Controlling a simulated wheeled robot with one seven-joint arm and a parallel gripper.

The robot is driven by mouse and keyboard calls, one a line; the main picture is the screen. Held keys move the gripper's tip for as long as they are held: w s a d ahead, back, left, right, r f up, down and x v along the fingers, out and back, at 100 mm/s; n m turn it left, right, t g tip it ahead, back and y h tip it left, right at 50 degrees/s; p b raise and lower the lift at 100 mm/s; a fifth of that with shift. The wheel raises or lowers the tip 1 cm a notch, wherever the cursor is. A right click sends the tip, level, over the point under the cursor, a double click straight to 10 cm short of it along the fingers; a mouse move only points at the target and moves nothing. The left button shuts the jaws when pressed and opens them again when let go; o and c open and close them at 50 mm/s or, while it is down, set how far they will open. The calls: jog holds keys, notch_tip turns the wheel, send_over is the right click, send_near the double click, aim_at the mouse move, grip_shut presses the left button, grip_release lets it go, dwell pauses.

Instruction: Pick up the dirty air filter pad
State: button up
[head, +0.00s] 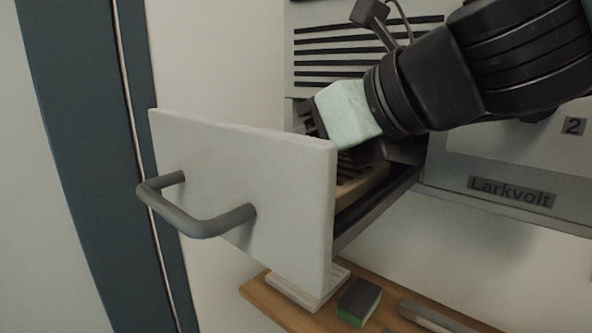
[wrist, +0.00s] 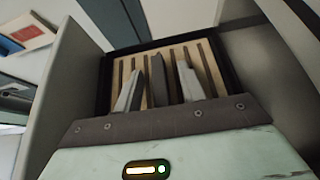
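The dirty air filter pad (head: 364,185) is tan with dark slots and lies in the pulled-out drawer (head: 240,190). In the wrist view the pad (wrist: 208,62) fills much of the dark-rimmed tray, with its slots running away from me. My gripper (wrist: 160,82) reaches down into the drawer over the pad. Its two grey fingers stand apart, with the pad's slots and a dark strip showing between them. I cannot tell whether the fingertips touch the pad. In the head view the fingertips are hidden behind the pale drawer front.
The drawer front has a grey bar handle (head: 205,222) on its outer side. A wooden shelf (head: 262,291) below bears a pale slatted pad (head: 300,290), a green and dark sponge (head: 358,302) and a grey bar (head: 430,316). The labelled cabinet (head: 500,150) stands to the right.

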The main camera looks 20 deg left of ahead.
jog(key=shift+c, duration=0.3)
grip_shut()
